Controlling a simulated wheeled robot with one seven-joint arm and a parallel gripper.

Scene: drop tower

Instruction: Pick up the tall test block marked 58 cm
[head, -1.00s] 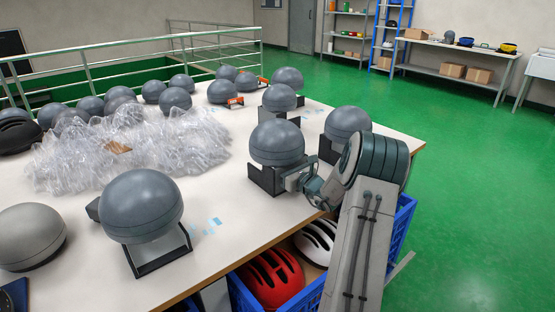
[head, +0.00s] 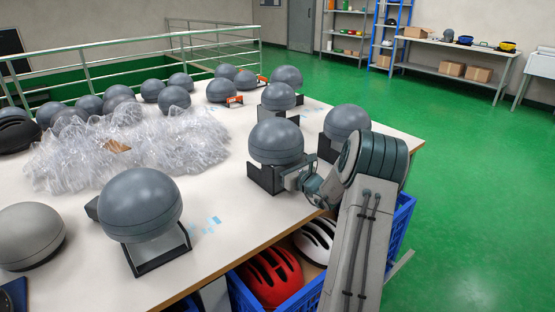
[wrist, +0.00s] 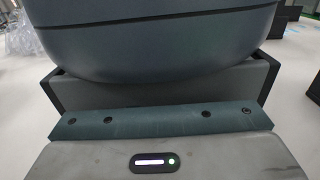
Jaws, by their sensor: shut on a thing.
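A dark grey domed block (head: 276,141) stands in a black stand (head: 265,179) near the table's right front edge. My gripper (head: 293,179) is at the stand's right side, shut on the block's lower part; the fingertips are largely hidden. In the wrist view, the block's rounded dome (wrist: 160,35) fills the top, above a grey lower part (wrist: 160,88) between black upright edges. My gripper's teal bar and grey body (wrist: 160,120) lie close in front of it. I can read no 58 cm marking in either view. The block looks upright, and I cannot tell whether it is clear of the table.
Similar domes stand close behind, right (head: 346,124) and farther back (head: 278,97); another (head: 141,203) is front left. Crumpled clear plastic (head: 130,150) covers the left middle of the white table (head: 225,200). A blue crate (head: 405,215) with helmets stands below the front edge.

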